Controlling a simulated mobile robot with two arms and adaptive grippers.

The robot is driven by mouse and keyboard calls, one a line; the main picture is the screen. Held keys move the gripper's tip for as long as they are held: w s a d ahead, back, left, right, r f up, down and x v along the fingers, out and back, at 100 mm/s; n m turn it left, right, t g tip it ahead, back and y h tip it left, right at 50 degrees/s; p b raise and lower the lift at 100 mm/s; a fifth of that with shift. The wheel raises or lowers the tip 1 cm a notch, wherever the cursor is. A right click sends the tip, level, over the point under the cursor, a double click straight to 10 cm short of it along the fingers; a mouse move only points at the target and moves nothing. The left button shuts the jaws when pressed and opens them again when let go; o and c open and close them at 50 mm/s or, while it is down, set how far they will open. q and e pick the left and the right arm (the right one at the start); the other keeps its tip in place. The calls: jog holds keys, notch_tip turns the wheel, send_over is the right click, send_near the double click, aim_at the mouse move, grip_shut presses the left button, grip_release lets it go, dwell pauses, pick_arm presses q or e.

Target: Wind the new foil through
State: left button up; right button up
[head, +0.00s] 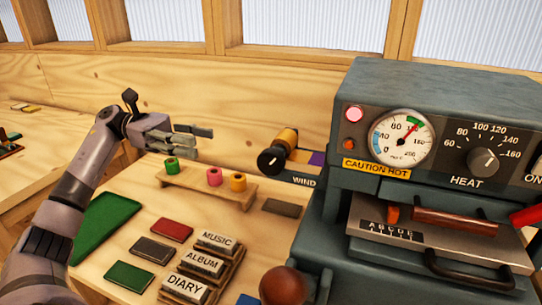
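Three foil rolls, green (171,165), pink (214,176) and gold (237,182), stand in a row on a wooden rack (205,190). A gold-brown roll (288,138) sits at the machine's left side, by the black winding knob (270,160) and the WIND label (303,182). A purple piece (317,158) shows beside it. My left gripper (204,139) is above and behind the rack, pointing right toward the winding knob and apart from it. I see nothing held in it; its finger gap is unclear from this side. My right gripper is out of view.
The grey press (450,90) fills the right, with a dial (402,139), HEAT knob (484,162) and CAUTION HOT label (376,168). A brown ball handle (283,287) stands in front. MUSIC, ALBUM and DIARY blocks (203,262) and coloured covers (172,230) lie left.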

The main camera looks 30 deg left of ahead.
aim_at(264, 151)
pick_arm(q)
jog(key=p+x, duration=0.4)
jog(key=x, duration=1.1)
jog(key=shift+w+d+r+p, duration=0.1)
jog(key=shift+w+d+p, duration=0.1)
jog(key=shift+d+p, duration=0.15)
jog(key=shift+w+d, duration=0.1)
jog(key=shift+d, duration=0.35)
grip_shut()
